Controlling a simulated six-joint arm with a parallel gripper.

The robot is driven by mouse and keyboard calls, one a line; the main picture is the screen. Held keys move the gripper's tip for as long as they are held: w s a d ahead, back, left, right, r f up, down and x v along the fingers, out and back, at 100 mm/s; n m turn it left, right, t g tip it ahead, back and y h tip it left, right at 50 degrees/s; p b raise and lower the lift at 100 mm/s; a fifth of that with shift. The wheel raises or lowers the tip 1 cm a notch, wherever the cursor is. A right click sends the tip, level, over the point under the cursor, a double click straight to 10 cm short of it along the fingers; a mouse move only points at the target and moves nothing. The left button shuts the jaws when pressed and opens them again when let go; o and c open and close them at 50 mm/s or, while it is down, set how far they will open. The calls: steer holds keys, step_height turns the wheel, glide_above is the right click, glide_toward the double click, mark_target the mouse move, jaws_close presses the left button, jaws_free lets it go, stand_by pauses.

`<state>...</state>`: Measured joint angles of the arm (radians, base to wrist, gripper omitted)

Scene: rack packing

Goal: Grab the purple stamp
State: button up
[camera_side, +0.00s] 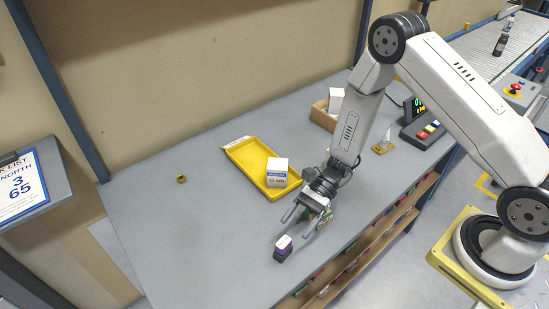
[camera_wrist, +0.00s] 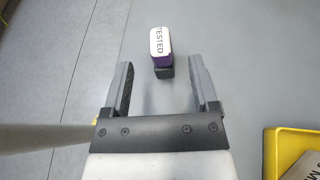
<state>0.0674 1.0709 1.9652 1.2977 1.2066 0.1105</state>
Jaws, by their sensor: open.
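The purple stamp (camera_side: 283,246) stands on the grey table near its front edge. It has a white top, a purple band and a dark lower part. In the wrist view the stamp (camera_wrist: 162,50) shows its white face with the word "TESTED", with a dark block part beside it. My gripper (camera_side: 304,215) is open and empty, above the table and just short of the stamp. In the wrist view its two fingers (camera_wrist: 160,82) are spread wide, and the stamp lies between and slightly beyond their tips, with space on both sides.
A yellow tray (camera_side: 241,153) holding a white box (camera_side: 277,172) lies behind my gripper. A cardboard box (camera_side: 321,116) stands farther back, near a keypad device (camera_side: 424,132). A small brass ring (camera_side: 181,179) lies at left.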

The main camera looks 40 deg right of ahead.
mark_target(287, 238)
steer(key=shift+x, duration=1.2)
steer(key=shift+x, duration=2.6)
steer(key=shift+c, duration=0.2)
jaws_close()
